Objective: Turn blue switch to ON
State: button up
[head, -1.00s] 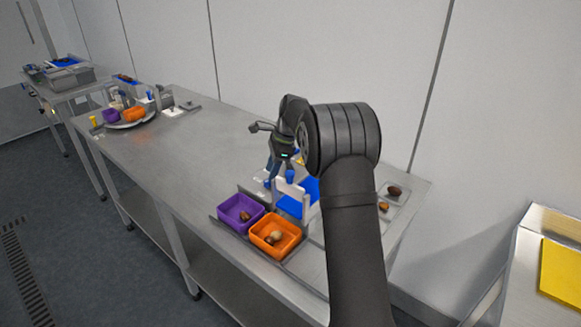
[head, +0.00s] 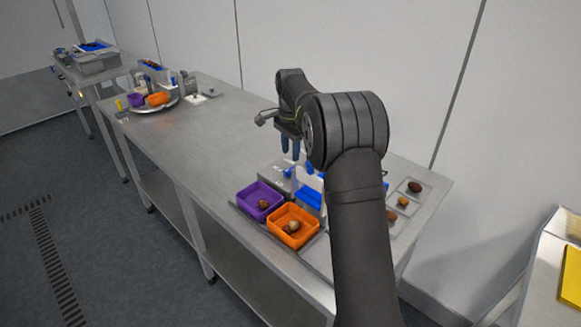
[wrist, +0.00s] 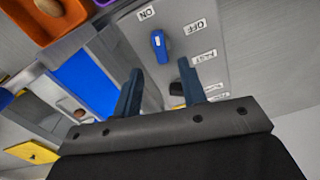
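The blue switch (wrist: 159,47) sits on a grey panel in the wrist view. Its long axis points closer to the ON label (wrist: 146,13) than to the OFF label (wrist: 196,27). A pale mark shows on its face. In the head view the blue switch (head: 288,172) is a small spot below my gripper (head: 291,145). My gripper (wrist: 160,88) is open and empty, its two blue fingers apart. The fingers are above the panel, clear of the switch.
A black knob (wrist: 176,88) with a FAST label (wrist: 204,56) is close to the switch. A blue surface (wrist: 85,80) lies beside the panel.

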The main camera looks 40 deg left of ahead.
aim_at(290, 169)
notch_tip(290, 169, down, 7)
jog(key=shift+r, duration=0.1)
dwell(0.3)
